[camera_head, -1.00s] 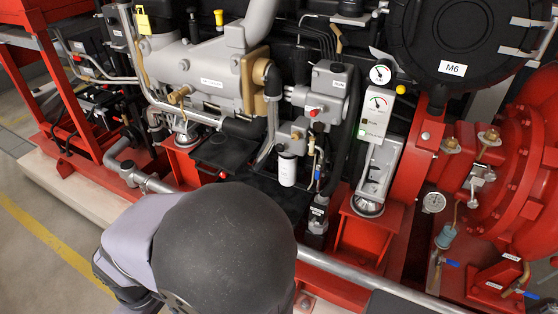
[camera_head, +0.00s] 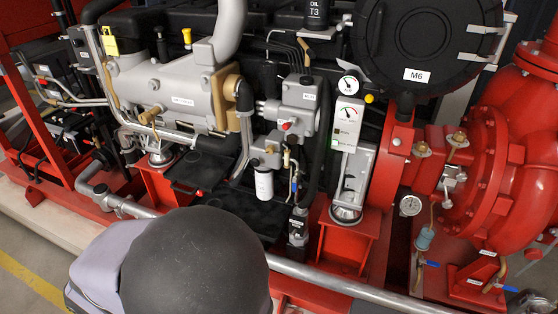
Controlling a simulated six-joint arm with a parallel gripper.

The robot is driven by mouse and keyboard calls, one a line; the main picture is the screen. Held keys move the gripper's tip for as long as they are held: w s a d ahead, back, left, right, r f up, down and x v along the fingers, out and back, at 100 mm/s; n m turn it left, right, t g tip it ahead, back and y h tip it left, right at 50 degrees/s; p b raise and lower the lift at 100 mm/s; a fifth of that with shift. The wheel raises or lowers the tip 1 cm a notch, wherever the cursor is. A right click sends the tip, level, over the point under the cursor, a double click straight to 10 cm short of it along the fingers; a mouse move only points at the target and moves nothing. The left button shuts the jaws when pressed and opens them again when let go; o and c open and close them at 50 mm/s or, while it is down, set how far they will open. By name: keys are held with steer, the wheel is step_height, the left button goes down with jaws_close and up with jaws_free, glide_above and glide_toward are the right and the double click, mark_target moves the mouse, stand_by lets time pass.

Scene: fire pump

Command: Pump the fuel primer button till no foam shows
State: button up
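A grey fuel filter head (camera_head: 266,152) with a white canister (camera_head: 264,184) below it is fixed to the front of the engine in the middle of the view. A grey housing (camera_head: 298,102) with a red button-like cap (camera_head: 286,126) is just above it. I cannot tell for sure which small part is the primer button, and no foam can be made out at this size. My gripper is not in view. A dark dome and a light grey link of my own body fill the bottom left, below the filter.
A silver rail (camera_head: 345,288) runs along the front of the red base. Hoses and a labelled valve (camera_head: 298,226) are right of the filter. A white gauge panel (camera_head: 347,125) stands farther right, before the red pump casing (camera_head: 490,185). Open floor (camera_head: 25,265) is at lower left.

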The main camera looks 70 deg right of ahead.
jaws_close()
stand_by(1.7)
